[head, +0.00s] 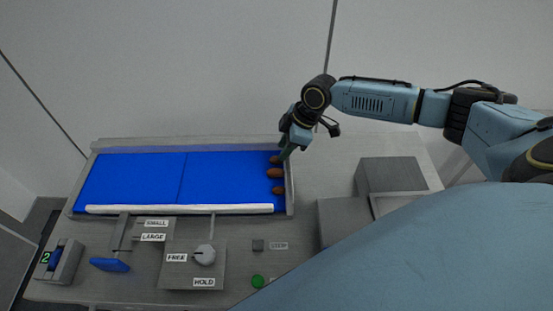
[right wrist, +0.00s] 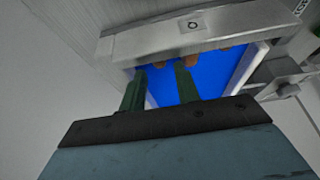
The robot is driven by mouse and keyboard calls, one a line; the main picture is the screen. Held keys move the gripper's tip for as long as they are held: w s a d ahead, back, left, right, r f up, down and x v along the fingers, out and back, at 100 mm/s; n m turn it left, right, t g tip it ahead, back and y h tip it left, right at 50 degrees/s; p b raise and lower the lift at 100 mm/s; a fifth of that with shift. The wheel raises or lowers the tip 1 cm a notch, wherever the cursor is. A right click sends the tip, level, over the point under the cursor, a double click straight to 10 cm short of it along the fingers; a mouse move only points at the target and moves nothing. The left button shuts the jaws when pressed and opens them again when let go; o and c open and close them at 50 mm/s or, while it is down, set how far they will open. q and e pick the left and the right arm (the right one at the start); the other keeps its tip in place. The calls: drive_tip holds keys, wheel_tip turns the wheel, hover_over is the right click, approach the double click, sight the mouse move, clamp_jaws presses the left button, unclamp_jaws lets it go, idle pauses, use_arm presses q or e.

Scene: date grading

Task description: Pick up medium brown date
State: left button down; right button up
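Three brown dates lie in a column at the right end of the blue belt in the head view: a far one (head: 275,159), a middle one (head: 274,173) and a near one (head: 279,190). The middle one looks a little lighter and larger; I cannot tell for sure which is the medium brown one. My right gripper (head: 285,154) is beside the far date, pointing down at the belt's end. In the right wrist view its two green fingers (right wrist: 160,72) are apart, with brown dates partly hidden around the fingertips. My left gripper is out of view.
The blue belt (head: 140,180) has grey side walls and a white bar (head: 180,209) along its near edge. In front are a FREE/HOLD knob (head: 204,254), a green button (head: 257,281) and a blue paddle (head: 110,265). Grey boxes (head: 390,175) stand right of the belt.

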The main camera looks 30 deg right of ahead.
sight(276, 157)
drive_tip(key=x, duration=0.4)
drive_tip(key=shift+w+a+f, duration=0.15)
drive_tip(key=shift+w+f, duration=0.05)
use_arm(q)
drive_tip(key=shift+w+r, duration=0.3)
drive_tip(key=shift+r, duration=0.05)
use_arm(e)
drive_tip(key=shift+f, duration=0.1)
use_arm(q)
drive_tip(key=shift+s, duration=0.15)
use_arm(e)
drive_tip(key=c, duration=0.4)
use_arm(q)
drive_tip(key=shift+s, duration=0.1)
